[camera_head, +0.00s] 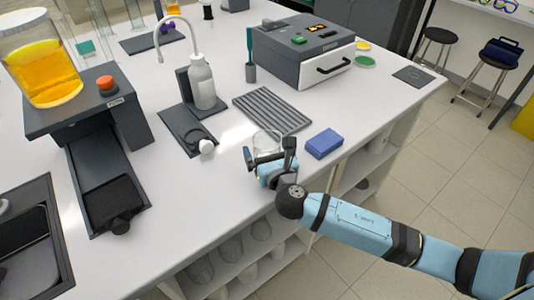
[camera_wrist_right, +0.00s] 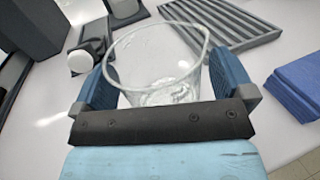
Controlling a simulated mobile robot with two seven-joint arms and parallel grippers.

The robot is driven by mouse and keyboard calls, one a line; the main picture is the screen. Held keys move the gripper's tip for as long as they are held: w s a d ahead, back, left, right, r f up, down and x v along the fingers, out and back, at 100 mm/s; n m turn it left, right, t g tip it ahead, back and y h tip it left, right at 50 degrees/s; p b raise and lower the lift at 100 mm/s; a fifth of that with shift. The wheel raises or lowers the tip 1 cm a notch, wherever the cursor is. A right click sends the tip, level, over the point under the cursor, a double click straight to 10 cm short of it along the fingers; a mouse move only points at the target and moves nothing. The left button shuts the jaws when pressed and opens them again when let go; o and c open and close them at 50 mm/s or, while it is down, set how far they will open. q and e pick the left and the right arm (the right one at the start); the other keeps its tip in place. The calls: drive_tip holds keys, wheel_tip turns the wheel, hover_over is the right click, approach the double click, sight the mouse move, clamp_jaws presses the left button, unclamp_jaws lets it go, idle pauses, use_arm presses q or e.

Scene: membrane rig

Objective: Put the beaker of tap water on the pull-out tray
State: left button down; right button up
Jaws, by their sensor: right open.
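A clear glass beaker (camera_head: 266,139) stands on the white bench near its front edge. It also shows in the right wrist view (camera_wrist_right: 155,52), where it is upright between my two blue finger pads, with what looks like a little clear liquid low down. My right gripper (camera_head: 270,155) is open around the beaker, one finger on each side; I see no firm grip. A long dark tray (camera_head: 98,160) extends forward from under the grey stand at the left, with a black block at its front end. My left gripper is not in view.
A blue box (camera_head: 324,143) lies just right of the beaker, and a grey ribbed rack (camera_head: 271,109) behind it. A white bottle (camera_head: 202,84) and a dark plate (camera_head: 187,129) stand between beaker and tray. A jar of orange liquid (camera_head: 42,70) sits on the stand.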

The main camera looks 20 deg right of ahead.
drive_tip(key=c, duration=1.1)
drive_tip(key=shift+r, duration=0.1)
